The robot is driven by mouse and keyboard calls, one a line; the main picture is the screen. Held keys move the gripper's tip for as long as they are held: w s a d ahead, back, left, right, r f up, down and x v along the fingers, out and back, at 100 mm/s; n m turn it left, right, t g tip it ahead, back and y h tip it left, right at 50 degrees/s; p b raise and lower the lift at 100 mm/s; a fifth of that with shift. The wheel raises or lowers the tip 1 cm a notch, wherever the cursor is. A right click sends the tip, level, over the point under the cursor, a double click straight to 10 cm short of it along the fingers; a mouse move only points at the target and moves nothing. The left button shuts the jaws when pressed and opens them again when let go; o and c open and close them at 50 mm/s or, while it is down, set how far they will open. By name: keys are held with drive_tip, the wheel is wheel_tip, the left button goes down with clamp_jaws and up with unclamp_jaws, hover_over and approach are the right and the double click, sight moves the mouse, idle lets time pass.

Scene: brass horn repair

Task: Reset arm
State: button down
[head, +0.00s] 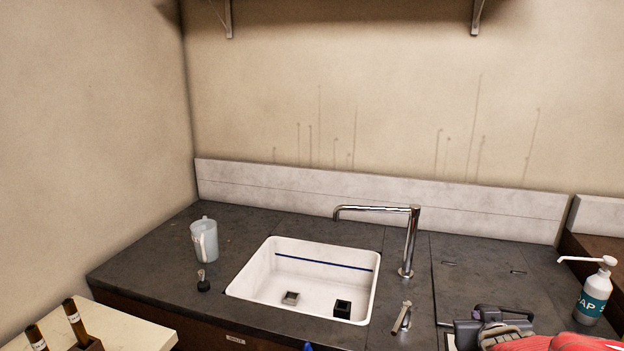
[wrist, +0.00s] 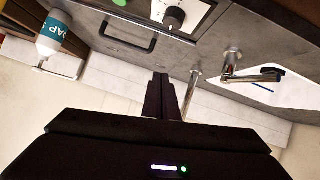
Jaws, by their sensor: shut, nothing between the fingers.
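My gripper (wrist: 161,78) shows in the wrist view, its two dark fingers together with nothing between them. It is clear of the objects in view, with the counter and wall behind it. In that view the picture is turned, with the soap bottle (wrist: 54,35) at upper left and the sink (wrist: 270,82) at right. I cannot make out the gripper's fingers in the head view.
In the head view, the dark counter (head: 140,262) holds a white sink (head: 262,268), a chrome tap (head: 411,240), a translucent jug (head: 204,240) and a soap bottle (head: 594,292). A shelf bracket (head: 228,18) hangs above.

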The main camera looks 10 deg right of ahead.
drive_tip(key=s+a+r+n+g+y, duration=0.1)
drive_tip(key=s+a+y, duration=0.1)
drive_tip(key=a, duration=0.8)
drive_tip(key=s+a+r+n+g+y, duration=0.1)
drive_tip(key=s+a, duration=0.4)
drive_tip(key=a, duration=0.6)
drive_tip(key=s+a+r+n+g+y, duration=0.1)
drive_tip(key=s+a+n+g+y, duration=0.1)
drive_tip(key=a, duration=0.9)
drive_tip(key=shift+s+a+r+y, duration=0.2)
drive_tip(key=shift+s+r+y, duration=0.2)
drive_tip(key=shift+s+y, duration=0.6)
drive_tip(key=shift+s+d, duration=0.1)
drive_tip(key=shift+d, duration=0.05)
